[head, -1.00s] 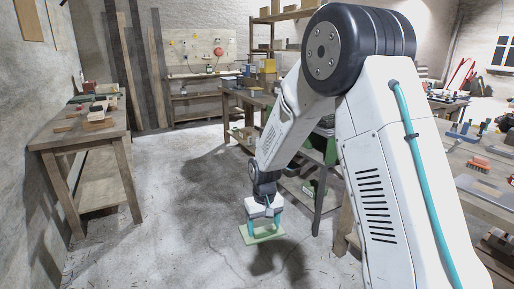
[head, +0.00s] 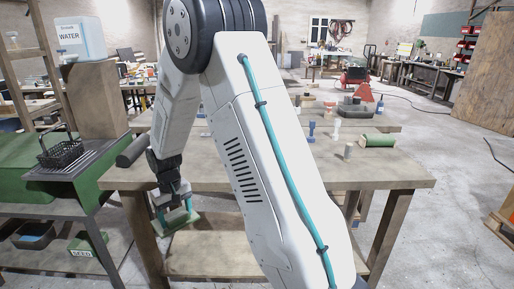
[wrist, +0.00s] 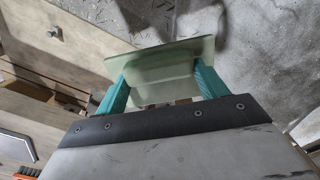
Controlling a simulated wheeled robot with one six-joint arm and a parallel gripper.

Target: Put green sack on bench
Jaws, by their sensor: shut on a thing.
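The green sack (head: 182,216), a pale green, flat-edged piece, is held between the teal fingers of my gripper (head: 176,208). In the wrist view the sack (wrist: 170,62) spans the gap between both fingers of my gripper (wrist: 160,88), which is shut on it. A wooden bench (head: 395,174) stands in front of me. The gripper and sack hang low at the bench's left front side, below the height of its top. My arm hides part of the bench top.
A green roll-like object (head: 378,140), small bottles and a dark tray (head: 355,111) stand toward the back of the bench top. The front right of the top is clear.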

